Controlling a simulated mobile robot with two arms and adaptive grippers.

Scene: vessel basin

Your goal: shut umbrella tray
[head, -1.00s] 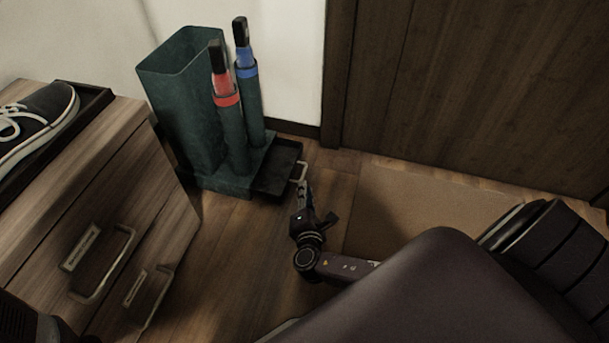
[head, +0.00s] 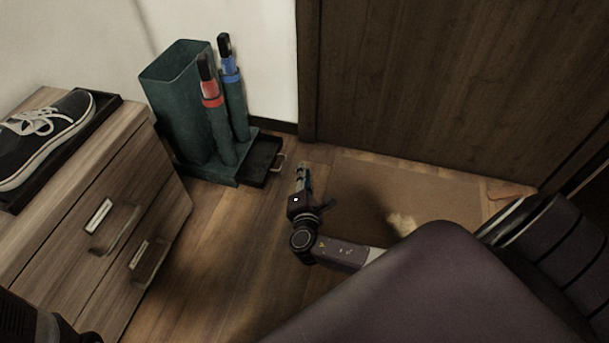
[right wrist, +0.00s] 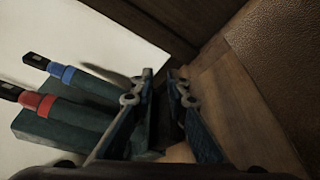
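The dark umbrella tray (head: 262,170) sticks out to the right from the foot of the green umbrella stand (head: 178,95). A dark shape, likely the tray, shows in that gap. My left gripper is out of view.
A red-banded umbrella (head: 212,95) and a blue-banded umbrella (head: 230,75) stand upright in the stand. A wooden cabinet (head: 95,215) with a shoe (head: 45,135) on top is at left. A brown mat (head: 390,195) lies before the dark door (head: 430,80).

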